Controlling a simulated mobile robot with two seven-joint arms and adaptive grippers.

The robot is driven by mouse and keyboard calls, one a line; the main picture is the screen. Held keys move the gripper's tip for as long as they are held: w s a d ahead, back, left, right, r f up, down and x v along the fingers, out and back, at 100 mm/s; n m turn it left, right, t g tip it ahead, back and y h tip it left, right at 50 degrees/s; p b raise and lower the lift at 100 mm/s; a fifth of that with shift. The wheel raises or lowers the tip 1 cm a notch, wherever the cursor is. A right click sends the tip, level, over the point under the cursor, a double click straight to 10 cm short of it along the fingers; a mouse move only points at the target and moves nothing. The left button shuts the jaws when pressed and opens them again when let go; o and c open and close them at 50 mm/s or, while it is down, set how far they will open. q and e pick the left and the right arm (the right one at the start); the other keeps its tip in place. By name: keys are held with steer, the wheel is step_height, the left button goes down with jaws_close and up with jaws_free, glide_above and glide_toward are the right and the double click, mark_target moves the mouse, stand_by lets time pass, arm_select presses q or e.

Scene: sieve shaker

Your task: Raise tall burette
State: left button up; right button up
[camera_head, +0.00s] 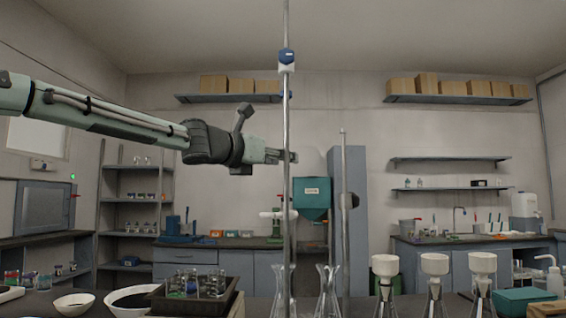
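A tall, thin upright rod or tube (287,120) rises from the bench front past the top edge of the view. It carries a blue and white fitting (287,58) high up. I cannot tell whether this is the burette or its stand. A shorter upright rod (344,240) with a dark clamp (349,200) stands to its right. My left gripper (285,156) reaches in from the left, seen side-on, with its fingertips at the tall rod. Whether the fingers touch or enclose it is unclear. My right gripper is not in view.
Two glass flasks (327,293) stand near the rod bases. Several white funnels (434,264) on flasks stand to the right. A dark tray of glassware (237,284) and a white bowl (74,303) are left. A teal-fronted unit (312,194) stands behind.

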arm_select(q)
steer(key=s+a+r+p, duration=0.1)
steer(key=s+a+r, duration=0.4)
steer(key=s+r, duration=0.2)
steer(key=shift+s+a, duration=0.25)
steer(key=shift+s, duration=0.2)
stand_by(0.7)
